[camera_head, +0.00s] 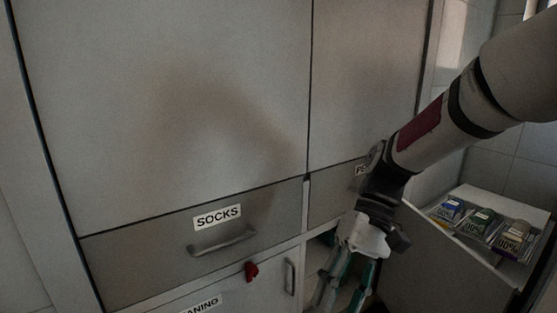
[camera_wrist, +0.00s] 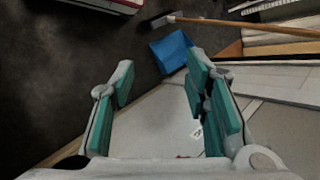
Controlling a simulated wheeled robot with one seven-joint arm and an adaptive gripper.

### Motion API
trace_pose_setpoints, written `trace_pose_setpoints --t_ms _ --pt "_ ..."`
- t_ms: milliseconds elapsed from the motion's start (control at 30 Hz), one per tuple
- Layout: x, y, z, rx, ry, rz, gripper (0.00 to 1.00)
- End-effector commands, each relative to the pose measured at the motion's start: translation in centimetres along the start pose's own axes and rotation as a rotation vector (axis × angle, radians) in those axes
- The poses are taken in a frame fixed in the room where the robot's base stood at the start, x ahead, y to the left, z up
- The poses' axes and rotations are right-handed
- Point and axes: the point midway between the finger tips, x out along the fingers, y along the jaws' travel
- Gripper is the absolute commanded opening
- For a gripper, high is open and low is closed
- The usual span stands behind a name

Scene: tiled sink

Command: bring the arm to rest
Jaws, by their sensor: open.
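My gripper (camera_head: 345,277) hangs down at the lower right of the head view, in front of the cabinet's lower part. Its fingers with green pads are apart, and nothing shows between them. In the wrist view my gripper (camera_wrist: 160,95) is open, with its fingers at left and right. My arm comes in from the upper right of the head view and slopes down to the left. It covers part of a label on the right drawer.
A tall grey cabinet (camera_head: 170,90) has a drawer labelled SOCKS (camera_head: 217,216). A red object (camera_head: 252,271) is below it. Several small boxes (camera_head: 485,222) sit in an open tray at right. The wrist view shows a blue object (camera_wrist: 172,52) and a wooden-handled tool (camera_wrist: 240,27) near dark floor.

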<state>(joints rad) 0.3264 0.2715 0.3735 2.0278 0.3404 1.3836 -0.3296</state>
Motion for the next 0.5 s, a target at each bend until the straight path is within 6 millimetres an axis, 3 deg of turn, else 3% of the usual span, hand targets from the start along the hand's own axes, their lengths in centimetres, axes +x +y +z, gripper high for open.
trace_pose_setpoints --t_ms 200,500 --pt "-0.9 -0.3 6.3 0.076 0.082 0.189 0.42" --pt "-0.7 0.2 14.5 0.173 0.233 0.368 0.42"
